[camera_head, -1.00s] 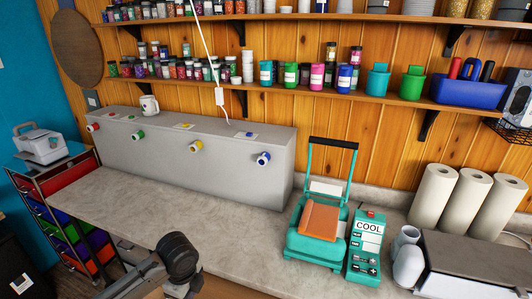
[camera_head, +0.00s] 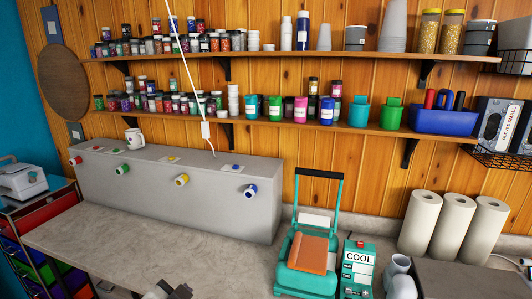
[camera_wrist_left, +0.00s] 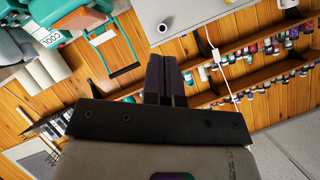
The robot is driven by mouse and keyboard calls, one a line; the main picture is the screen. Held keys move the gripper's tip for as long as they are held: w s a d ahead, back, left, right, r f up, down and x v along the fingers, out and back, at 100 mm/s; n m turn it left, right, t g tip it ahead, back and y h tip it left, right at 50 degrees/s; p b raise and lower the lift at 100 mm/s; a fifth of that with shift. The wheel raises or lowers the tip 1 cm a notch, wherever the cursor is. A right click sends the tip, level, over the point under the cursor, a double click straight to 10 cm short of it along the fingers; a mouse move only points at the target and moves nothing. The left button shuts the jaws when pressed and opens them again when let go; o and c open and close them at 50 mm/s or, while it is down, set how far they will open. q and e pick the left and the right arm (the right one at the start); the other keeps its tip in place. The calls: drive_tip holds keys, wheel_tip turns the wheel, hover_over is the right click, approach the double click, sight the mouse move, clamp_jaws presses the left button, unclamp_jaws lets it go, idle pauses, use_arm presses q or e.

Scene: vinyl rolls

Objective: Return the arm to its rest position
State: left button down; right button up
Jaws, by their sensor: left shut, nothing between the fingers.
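My left gripper (camera_wrist_left: 162,60) shows in the left wrist view with its dark fingers together and nothing between them. It is held up in the air, with the wall shelves tilted behind it. In the head view, only a small dark part of my arm shows at the bottom edge; the gripper itself cannot be made out there. My right gripper is in neither view.
A grey box (camera_head: 170,202) on the counter (camera_head: 130,252) holds red (camera_head: 75,160), green (camera_head: 122,169), yellow (camera_head: 182,180) and blue (camera_head: 250,191) rolls. A teal press (camera_head: 300,280), a COOL box (camera_head: 358,272) and white paper rolls (camera_head: 457,228) stand right. The left-front counter is clear.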

use_arm(q)
drive_tip(key=s+a+f+n+g, duration=0.1)
drive_tip(key=s+f+n+g, duration=0.1)
drive_tip(key=s+f, duration=0.8)
drive_tip(key=s+a+f+n+g+p, duration=0.1)
drive_tip(key=s+f+g, duration=0.3)
drive_tip(key=s+f, duration=0.5)
drive_tip(key=s+a+f+n+g, duration=0.2)
drive_tip(key=s+a+f+n, duration=0.1)
drive_tip(key=s+f, duration=0.7)
drive_tip(key=s, duration=0.4)
drive_tip(key=shift+s+f+g, duration=0.25)
drive_tip(key=shift+f+g, duration=0.1)
drive_tip(key=shift+g, duration=0.05)
